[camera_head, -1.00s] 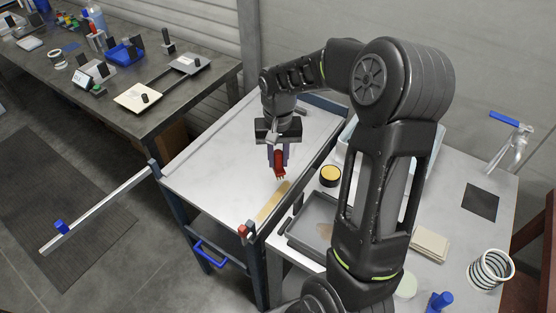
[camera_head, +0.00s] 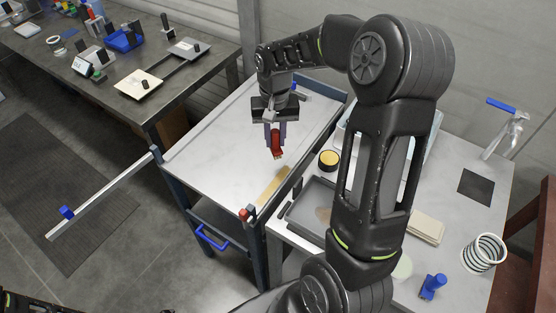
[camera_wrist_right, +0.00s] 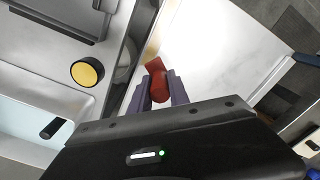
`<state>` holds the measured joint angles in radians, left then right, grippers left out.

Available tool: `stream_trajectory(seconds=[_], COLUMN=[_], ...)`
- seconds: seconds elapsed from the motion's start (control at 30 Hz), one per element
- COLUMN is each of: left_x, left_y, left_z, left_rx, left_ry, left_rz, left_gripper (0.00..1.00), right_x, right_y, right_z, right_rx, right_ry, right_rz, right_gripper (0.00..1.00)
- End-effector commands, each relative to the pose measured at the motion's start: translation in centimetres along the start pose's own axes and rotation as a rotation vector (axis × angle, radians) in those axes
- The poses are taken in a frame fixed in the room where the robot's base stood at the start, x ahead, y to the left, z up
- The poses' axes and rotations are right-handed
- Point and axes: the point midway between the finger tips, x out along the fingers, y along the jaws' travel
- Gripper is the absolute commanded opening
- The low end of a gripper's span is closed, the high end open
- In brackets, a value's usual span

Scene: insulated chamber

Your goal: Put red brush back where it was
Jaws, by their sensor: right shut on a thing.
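The red brush (camera_head: 277,144) is held in my right gripper (camera_head: 275,136), above the white top of the cart (camera_head: 225,150). Its bristle end points down toward the cart top. In the right wrist view the red brush (camera_wrist_right: 157,80) sits between the two purple-grey fingertips of my right gripper (camera_wrist_right: 159,92), which are shut on it. A tan strip (camera_head: 273,186) lies on the cart top near its front right edge, a little in front of the brush. My left gripper is out of view; a dark arm part shows at the lower left corner.
Right of the cart, a table holds a grey tray (camera_head: 318,207), a round yellow-topped container (camera_head: 329,159), a striped roll (camera_head: 484,254) and a blue-handled clamp (camera_head: 507,127). A cluttered dark bench (camera_head: 150,103) stands at the back left. Most of the cart top is clear.

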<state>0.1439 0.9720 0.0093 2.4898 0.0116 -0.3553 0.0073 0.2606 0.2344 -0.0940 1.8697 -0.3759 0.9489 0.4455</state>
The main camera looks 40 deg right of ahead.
Motion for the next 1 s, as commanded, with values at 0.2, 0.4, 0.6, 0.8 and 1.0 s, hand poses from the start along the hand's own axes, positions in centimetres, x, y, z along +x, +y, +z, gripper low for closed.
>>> stream_trajectory(seconds=[0.2, 0.4, 0.6, 0.8, 1.0], left_x=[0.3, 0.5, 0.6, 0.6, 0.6], left_y=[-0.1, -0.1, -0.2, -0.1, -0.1], left_z=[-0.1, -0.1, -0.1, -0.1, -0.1], left_rx=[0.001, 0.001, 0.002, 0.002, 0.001], left_ry=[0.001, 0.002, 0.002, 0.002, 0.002], left_rz=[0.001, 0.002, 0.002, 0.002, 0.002], left_gripper=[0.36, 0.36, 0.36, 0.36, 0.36], right_x=[-0.5, -1.3, -1.7, -1.8, -1.8], right_y=[-7.5, -15.9, -19.5, -19.6, -19.5], right_z=[0.3, 2.3, 3.7, 3.7, 3.7], right_rx=[-0.219, -0.475, -0.590, -0.592, -0.590], right_ry=[-0.002, -0.001, -0.001, -0.001, -0.001], right_rz=[-0.005, -0.003, 0.001, 0.001, 0.001], right_gripper=[0.00, 0.00, 0.00, 0.00, 0.00])
